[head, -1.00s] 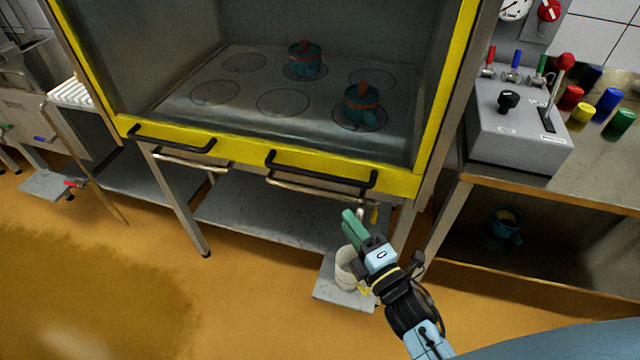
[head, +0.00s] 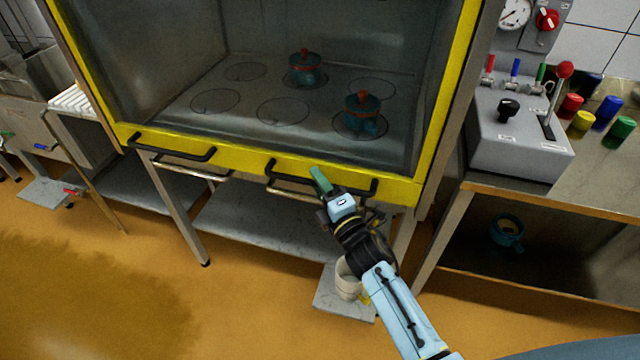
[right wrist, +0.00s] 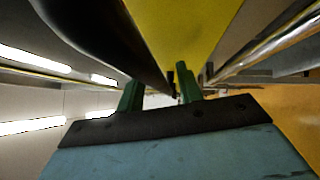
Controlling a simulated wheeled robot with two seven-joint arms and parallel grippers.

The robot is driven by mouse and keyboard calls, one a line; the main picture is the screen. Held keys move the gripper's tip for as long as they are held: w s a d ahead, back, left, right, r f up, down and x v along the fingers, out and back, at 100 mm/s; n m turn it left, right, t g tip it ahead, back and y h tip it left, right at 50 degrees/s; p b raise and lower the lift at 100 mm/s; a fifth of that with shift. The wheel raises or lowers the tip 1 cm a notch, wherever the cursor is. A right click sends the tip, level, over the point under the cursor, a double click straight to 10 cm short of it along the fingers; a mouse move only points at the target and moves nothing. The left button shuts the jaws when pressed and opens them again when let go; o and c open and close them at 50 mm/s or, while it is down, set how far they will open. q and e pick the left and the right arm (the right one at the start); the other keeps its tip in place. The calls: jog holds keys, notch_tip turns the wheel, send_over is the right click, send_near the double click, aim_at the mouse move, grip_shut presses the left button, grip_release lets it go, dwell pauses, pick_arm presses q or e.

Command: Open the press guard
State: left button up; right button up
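The press guard (head: 245,165) is a clear pane in a yellow frame, and it is down across the front of the press. Two black bar handles sit on its lower yellow rail, a left handle (head: 175,148) and a right handle (head: 350,192). My right gripper (head: 318,178) is at the right handle, with its green fingers over the bar in the head view. In the right wrist view the green fingers (right wrist: 160,88) stand apart, and the black handle (right wrist: 115,45) runs towards the space between them. I cannot tell whether they touch it. My left gripper is not in view.
Two teal moulds with red tops, a back one (head: 305,68) and a front one (head: 361,112), stand behind the pane. Metal bars (head: 190,168) run below the handles. A grey control box (head: 520,130) stands on the right bench. A white bucket (head: 347,282) is on the floor below.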

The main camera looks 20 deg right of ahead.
jog(key=shift+c, duration=0.4)
grip_shut()
